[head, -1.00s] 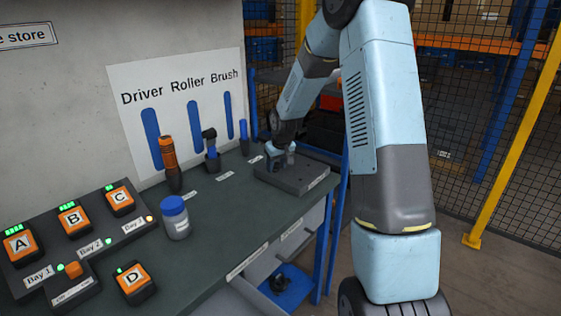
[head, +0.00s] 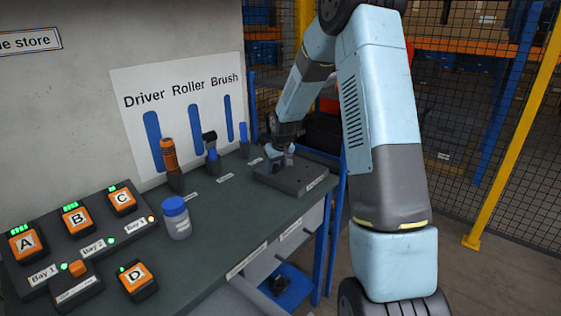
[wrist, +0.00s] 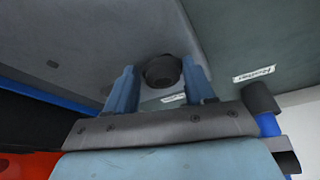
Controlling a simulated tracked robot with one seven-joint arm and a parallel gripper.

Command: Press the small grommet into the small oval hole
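A dark round grommet (wrist: 162,71) sits between the two blue fingertips of my gripper (wrist: 160,82) in the wrist view. The fingers appear to close on its sides. Its underside is hidden, so I cannot tell whether it touches the plate or enters a hole. The grey fixture plate (head: 300,182) lies at the far right end of the bench, and it fills the upper left of the wrist view (wrist: 95,35). My gripper (head: 277,165) is low over the plate's left part in the head view. A small dark hole (wrist: 52,64) shows in the plate, apart from the grommet.
A brush (head: 244,143), a roller (head: 211,152) and an orange driver (head: 171,165) stand left of the plate. A blue-lidded jar (head: 176,216) and lettered boxes are nearer. A blue bin (head: 292,290) sits below the bench edge. The bench middle is clear.

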